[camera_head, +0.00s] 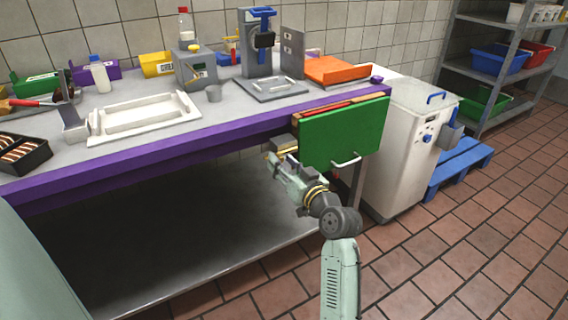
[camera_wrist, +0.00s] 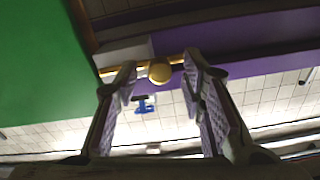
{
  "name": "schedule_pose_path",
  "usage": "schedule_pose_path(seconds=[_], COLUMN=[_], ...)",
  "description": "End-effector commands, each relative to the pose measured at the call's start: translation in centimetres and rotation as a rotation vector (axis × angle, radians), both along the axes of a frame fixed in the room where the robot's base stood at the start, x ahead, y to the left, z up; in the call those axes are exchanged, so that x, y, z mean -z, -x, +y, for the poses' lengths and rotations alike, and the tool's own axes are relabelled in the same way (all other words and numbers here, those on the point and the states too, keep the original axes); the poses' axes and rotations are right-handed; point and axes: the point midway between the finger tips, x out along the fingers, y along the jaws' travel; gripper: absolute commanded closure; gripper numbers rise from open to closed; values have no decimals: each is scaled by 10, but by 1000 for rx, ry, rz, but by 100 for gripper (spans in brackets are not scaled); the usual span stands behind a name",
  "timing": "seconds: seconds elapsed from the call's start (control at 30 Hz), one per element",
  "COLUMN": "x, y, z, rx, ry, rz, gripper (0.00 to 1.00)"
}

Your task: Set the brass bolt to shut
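The brass bolt (camera_wrist: 112,71) shows in the wrist view as a thin rod with a round knob (camera_wrist: 159,73), running across below the purple table edge. My gripper (camera_wrist: 161,68) is open, with its two fingers apart on either side of the knob and a visible gap on each side. Depth between fingertips and knob is hard to judge. In the head view my gripper (camera_head: 281,160) reaches up to the table's front edge, left of the green board. A bit of brass (camera_head: 272,156) shows at its tip; the rest of the bolt is hidden there.
The green board (camera_head: 343,132) hangs close on the right of my gripper, with a pale handle (camera_head: 346,161) below it. The purple-edged table (camera_head: 150,158) runs to the left, with a lower shelf (camera_head: 190,250). A white machine (camera_head: 403,150) stands at the right.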

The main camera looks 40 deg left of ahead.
Motion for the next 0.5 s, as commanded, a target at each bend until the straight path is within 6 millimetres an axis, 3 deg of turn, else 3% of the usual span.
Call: schedule_pose_path(seconds=[0.5], x=[0], y=[0], z=[0], rx=[0], ry=[0], rz=[0], gripper=[99])
